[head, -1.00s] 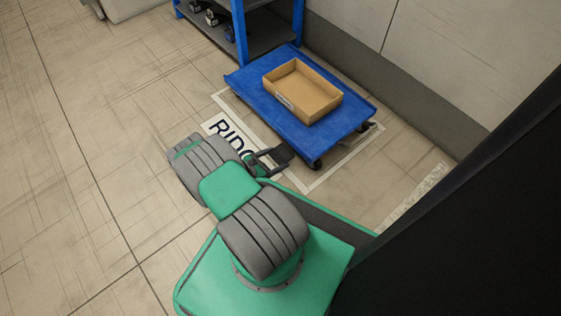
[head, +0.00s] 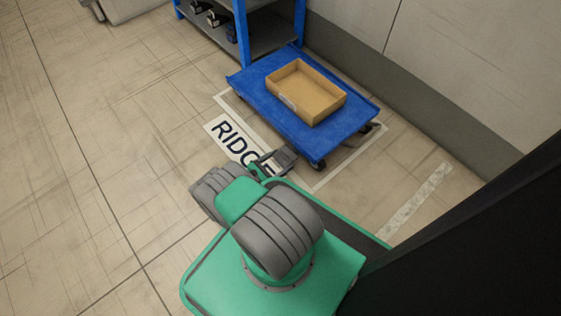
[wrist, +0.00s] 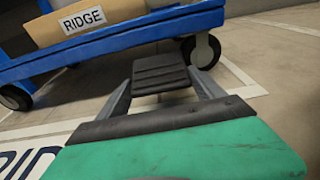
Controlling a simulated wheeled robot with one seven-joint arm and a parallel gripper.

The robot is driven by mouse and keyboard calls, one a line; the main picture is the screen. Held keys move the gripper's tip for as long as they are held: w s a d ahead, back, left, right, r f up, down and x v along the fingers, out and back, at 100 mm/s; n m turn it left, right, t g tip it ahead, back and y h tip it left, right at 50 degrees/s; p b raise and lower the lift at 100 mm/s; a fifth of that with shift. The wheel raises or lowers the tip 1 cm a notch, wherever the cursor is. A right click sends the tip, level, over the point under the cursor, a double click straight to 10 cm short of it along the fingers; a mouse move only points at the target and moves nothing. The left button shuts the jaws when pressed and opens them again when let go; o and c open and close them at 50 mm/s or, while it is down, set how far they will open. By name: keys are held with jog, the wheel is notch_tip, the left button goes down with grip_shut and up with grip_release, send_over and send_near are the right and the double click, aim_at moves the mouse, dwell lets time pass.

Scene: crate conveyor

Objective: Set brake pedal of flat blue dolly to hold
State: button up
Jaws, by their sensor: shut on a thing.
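The flat blue dolly (head: 270,100) stands on the floor inside a white outlined rectangle, carrying an open cardboard box. It also shows in the wrist view (wrist: 120,40), with black wheels under its deck. The brake pedal (wrist: 160,72), a dark ribbed pad, is at the dolly's near edge, below deck height; it shows small in the head view (head: 285,157). My gripper (wrist: 160,84) is at the pedal, with a grey finger on each side, shut on it. Whether the pedal is up or down I cannot tell.
The cardboard box (head: 335,107) bears a RIDGE label in the wrist view. A blue-framed shelf (head: 262,25) stands behind the dolly, and a wall (head: 440,70) runs along the right. RIDGE floor lettering (head: 238,145) lies at the left. Floor on the left is clear.

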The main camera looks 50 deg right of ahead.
jog(key=o, duration=2.1)
jog(key=v, duration=0.7)
jog(key=shift+w, duration=0.15)
jog(key=shift+a, duration=0.35)
